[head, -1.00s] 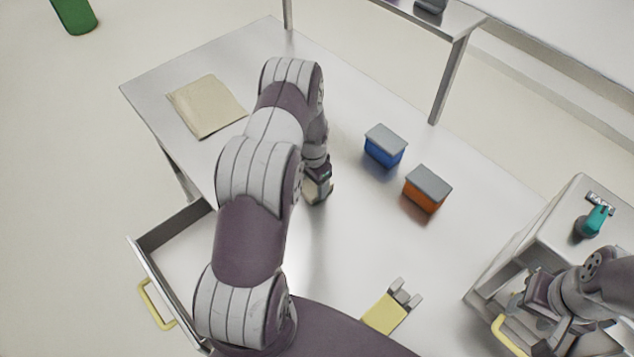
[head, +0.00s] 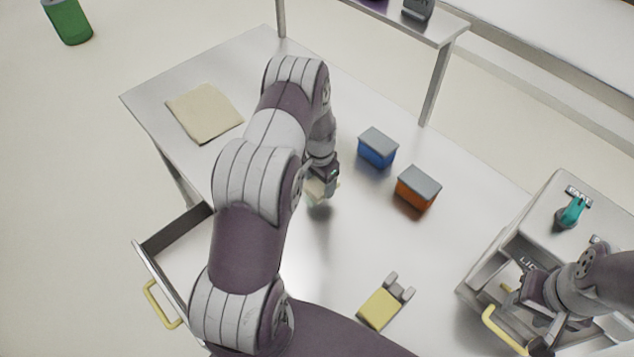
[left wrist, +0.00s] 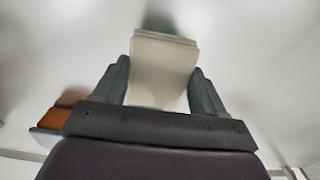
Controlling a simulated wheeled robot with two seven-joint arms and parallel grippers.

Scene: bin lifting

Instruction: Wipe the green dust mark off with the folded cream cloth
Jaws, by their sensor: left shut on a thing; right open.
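The folded cream cloth (left wrist: 163,68) is between the fingers of my left gripper (left wrist: 163,85), which is shut on it. In the head view the cloth (head: 317,190) shows partly below my left gripper (head: 322,178), close over the table, with a dark shadow under it. I cannot tell whether it touches the table. A blurred green patch (left wrist: 172,29) shows at the cloth's far edge in the left wrist view, perhaps the dust mark, mostly hidden by the cloth. My right gripper (head: 512,297) is open at the right, near the side cabinet.
A flat beige sheet (head: 204,112) lies at the table's far left. A blue box (head: 377,149) and an orange box (head: 418,188) with grey lids stand right of my left gripper. A yellow-and-grey object (head: 384,304) lies near the front. An open drawer (head: 160,250) juts out left.

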